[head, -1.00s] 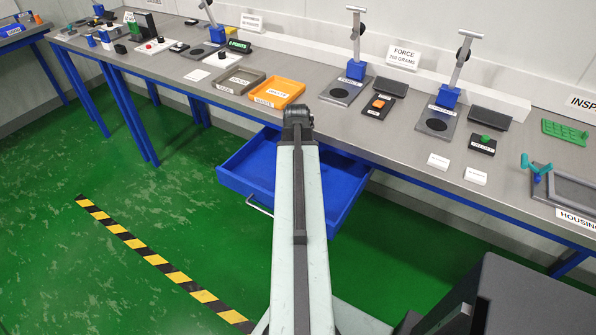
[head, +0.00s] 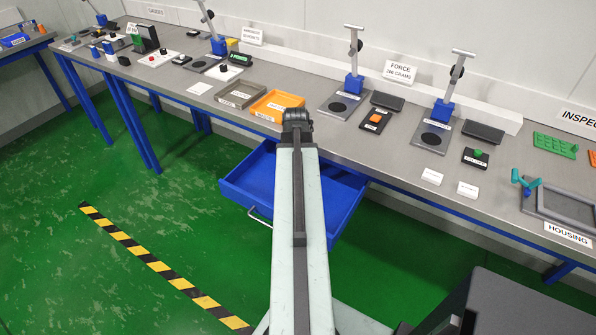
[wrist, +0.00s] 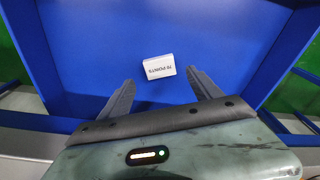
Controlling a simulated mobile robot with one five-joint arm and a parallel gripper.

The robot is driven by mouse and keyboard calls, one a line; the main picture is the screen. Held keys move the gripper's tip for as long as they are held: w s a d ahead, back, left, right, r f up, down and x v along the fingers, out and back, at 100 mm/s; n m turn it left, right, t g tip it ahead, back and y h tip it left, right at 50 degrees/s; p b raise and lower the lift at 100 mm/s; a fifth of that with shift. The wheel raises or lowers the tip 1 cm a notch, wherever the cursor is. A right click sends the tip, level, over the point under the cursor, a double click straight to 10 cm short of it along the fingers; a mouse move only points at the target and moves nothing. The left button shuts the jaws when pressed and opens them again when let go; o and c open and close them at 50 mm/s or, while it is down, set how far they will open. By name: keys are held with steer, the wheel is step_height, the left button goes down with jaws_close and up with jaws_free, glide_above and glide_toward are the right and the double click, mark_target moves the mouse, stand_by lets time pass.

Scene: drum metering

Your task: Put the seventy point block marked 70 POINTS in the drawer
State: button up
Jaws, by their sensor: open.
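The white block marked 70 POINTS (wrist: 159,67) lies on the floor of the blue drawer (wrist: 88,35) in the wrist view. My gripper (wrist: 160,84) is open, with its two dark fingers apart on either side of and just short of the block. The fingers do not appear to touch it. In the head view the open blue drawer (head: 244,184) sticks out below the bench front, and my arm crosses over it. My arm hides the block and the fingers there.
The grey bench (head: 345,150) runs behind the drawer. An orange tray (head: 291,103) and a grey tray (head: 241,95) stand near its edge. Two small white blocks (head: 431,177) lie to the right. The green floor before the drawer is clear.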

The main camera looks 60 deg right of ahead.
step_height(320, 180, up, 7)
steer(key=p, duration=0.5)
steer(key=shift+s+a+f, duration=0.15)
steer(key=shift+a+f, duration=0.05)
steer(key=shift+a, duration=0.2)
steer(key=w+a+n, duration=0.7)
steer(key=w+a, duration=1.1)
steer(key=a, duration=0.5)
steer(key=w+a+n, duration=0.2)
steer(key=a+n, duration=0.1)
steer(key=a, duration=1)
steer(key=w+a+n+y, duration=0.1)
steer(key=w+a+n, duration=0.1)
steer(key=a, duration=1.1)
steer(key=shift+n+g, duration=0.3)
steer(key=shift+n, duration=0.5)
steer(key=shift+f, duration=0.1)
